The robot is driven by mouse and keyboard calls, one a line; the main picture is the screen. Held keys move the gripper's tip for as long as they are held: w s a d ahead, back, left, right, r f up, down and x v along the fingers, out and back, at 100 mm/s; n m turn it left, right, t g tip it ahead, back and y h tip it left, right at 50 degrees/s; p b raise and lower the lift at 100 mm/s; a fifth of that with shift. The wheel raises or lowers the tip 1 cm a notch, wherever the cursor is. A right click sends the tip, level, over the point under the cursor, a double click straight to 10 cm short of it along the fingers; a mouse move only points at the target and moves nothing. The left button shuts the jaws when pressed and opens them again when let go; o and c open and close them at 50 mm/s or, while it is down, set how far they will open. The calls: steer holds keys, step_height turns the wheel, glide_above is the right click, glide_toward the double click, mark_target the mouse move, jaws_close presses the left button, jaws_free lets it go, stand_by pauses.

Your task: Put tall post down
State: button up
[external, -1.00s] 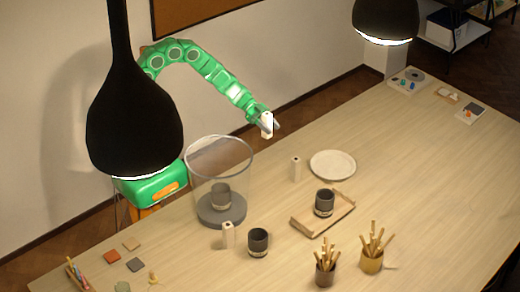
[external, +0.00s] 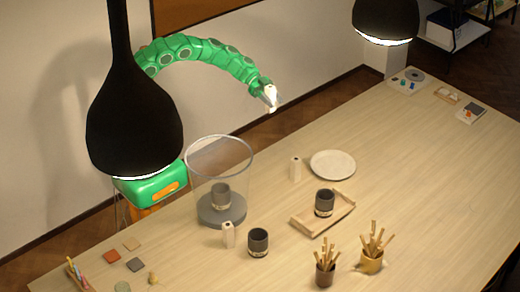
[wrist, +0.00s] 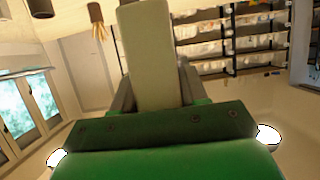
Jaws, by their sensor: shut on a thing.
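My gripper (external: 270,94) is shut on the tall post, a cream block (external: 271,102). It holds the post in the air behind the table's back edge, high above the floor. In the wrist view the post (wrist: 148,55) stands large between the fingers of my gripper (wrist: 150,92). Two similar cream posts stand on the table: one (external: 295,168) left of the white plate, one (external: 228,235) near the dark cup at the front.
A clear bin-like cylinder (external: 219,180) on a grey base holds a dark cup. A wooden tray (external: 338,220) bears another dark cup, near a white plate (external: 332,164). Two pots of sticks (external: 325,275) stand at the front. Black lamps (external: 135,115) hang overhead.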

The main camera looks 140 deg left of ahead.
steer(key=w+a+f+m+h, duration=0.2)
steer(key=w+a+f+h, duration=0.15)
steer(key=w+f, duration=0.2)
steer(key=m+g+h, duration=0.1)
steer(key=m+h, duration=0.1)
steer(key=m, duration=0.1)
glide_above(330, 166)
steer(key=shift+f, duration=8.75)
steer(key=shift+w+f, duration=0.1)
steer(key=shift+f, duration=1.35)
steer(key=shift+f, duration=0.1)
steer(key=o, duration=1.2)
steer(key=shift+f, duration=0.1)
